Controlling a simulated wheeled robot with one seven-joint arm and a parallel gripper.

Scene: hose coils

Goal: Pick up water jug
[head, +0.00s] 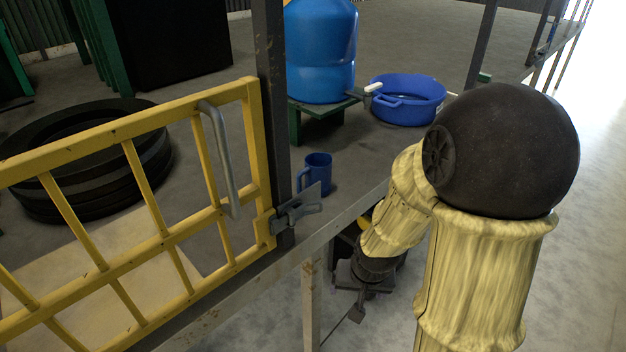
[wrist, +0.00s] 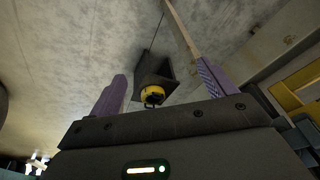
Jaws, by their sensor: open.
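A large blue water jug (head: 322,55) stands on a green stand (head: 322,126) on the raised platform, its top cut off by the picture edge. A spout-like part shows at its lower right. A blue mug (head: 318,172) stands upright on the platform near its front edge, handle to the left. My gripper (head: 350,302) is low in the head view, beside and below the platform edge, apart from jug and mug. In the wrist view my gripper (wrist: 160,80) has its two purple-padded fingers spread, with nothing held. The jug is not recognisable there.
A blue basin (head: 408,100) sits right of the jug. A yellow gate (head: 130,205) with a latch and a dark post (head: 271,110) stand at left. A black tire (head: 85,155) lies behind the gate. A black and yellow object (wrist: 153,80) shows beyond my fingers.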

